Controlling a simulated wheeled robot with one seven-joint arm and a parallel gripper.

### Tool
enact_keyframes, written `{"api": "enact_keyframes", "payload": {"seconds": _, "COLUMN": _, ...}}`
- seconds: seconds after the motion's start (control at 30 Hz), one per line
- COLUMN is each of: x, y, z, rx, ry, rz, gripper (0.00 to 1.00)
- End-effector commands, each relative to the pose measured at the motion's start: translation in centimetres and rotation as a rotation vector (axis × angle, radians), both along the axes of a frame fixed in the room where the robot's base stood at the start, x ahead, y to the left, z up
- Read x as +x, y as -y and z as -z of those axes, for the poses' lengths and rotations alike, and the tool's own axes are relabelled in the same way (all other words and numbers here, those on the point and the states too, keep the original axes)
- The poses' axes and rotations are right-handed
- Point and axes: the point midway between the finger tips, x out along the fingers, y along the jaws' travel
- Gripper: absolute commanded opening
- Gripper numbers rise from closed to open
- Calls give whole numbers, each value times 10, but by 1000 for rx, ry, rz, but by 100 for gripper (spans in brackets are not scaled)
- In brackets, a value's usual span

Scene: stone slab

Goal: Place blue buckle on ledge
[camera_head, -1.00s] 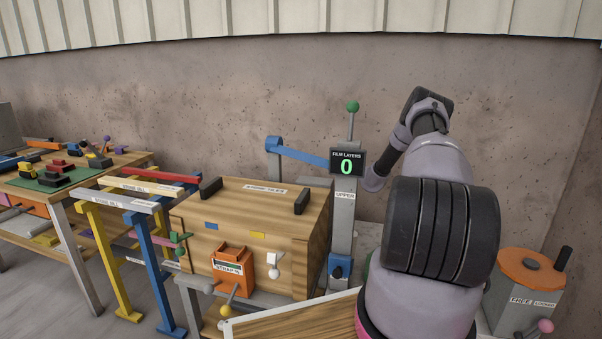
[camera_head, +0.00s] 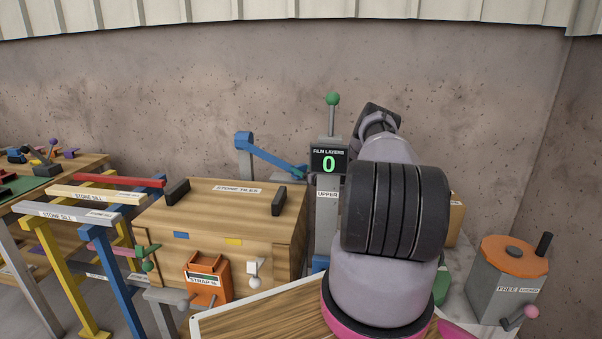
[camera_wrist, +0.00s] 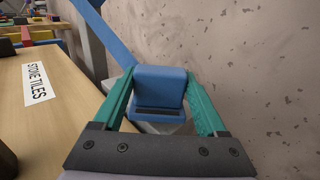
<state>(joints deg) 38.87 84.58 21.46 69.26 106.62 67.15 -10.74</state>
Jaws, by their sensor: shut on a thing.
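In the wrist view the blue buckle (camera_wrist: 158,88) is a blocky blue piece with a dark slot on its near face. My gripper (camera_wrist: 161,78) has its two green fingers closed on the buckle's sides. A blue band (camera_wrist: 104,35) runs from the upper left toward it. A pale grey surface (camera_wrist: 165,128) shows below the buckle; I cannot tell if they touch or if this is the ledge.
The wooden STONE TILES crate (camera_head: 225,212) with black handles stands left of the grey post (camera_head: 327,215) with the FILM LAYERS display (camera_head: 328,161), reading 0. An orange-topped FREE bin (camera_head: 507,283) is at right. Sill trestles (camera_head: 80,212) stand left. The wall (camera_wrist: 250,70) is close.

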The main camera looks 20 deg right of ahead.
Motion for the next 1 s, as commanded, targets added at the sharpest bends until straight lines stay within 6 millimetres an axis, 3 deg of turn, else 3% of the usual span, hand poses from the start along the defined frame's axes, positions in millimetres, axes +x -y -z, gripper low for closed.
{"api": "enact_keyframes", "payload": {"seconds": 0.1, "x": 0, "y": 0, "z": 13, "rx": 0, "ry": 0, "rz": 0, "gripper": 16}}
{"api": "enact_keyframes", "payload": {"seconds": 0.43, "x": 0, "y": 0, "z": 16, "rx": 0, "ry": 0, "rz": 0, "gripper": 16}}
{"api": "enact_keyframes", "payload": {"seconds": 0.47, "x": 0, "y": 0, "z": 16, "rx": 0, "ry": 0, "rz": 0, "gripper": 78}}
{"api": "enact_keyframes", "payload": {"seconds": 0.5, "x": 0, "y": 0, "z": 15, "rx": -1, "ry": 0, "rz": 0, "gripper": 94}}
{"api": "enact_keyframes", "payload": {"seconds": 0.53, "x": 0, "y": 0, "z": 15, "rx": -1, "ry": 0, "rz": 0, "gripper": 100}}
{"api": "enact_keyframes", "payload": {"seconds": 0.83, "x": 0, "y": 0, "z": 11, "rx": -1, "ry": 0, "rz": 0, "gripper": 100}}
{"api": "enact_keyframes", "payload": {"seconds": 1.0, "x": -24, "y": 6, "z": 12, "rx": 0, "ry": -3, "rz": 2, "gripper": 100}}
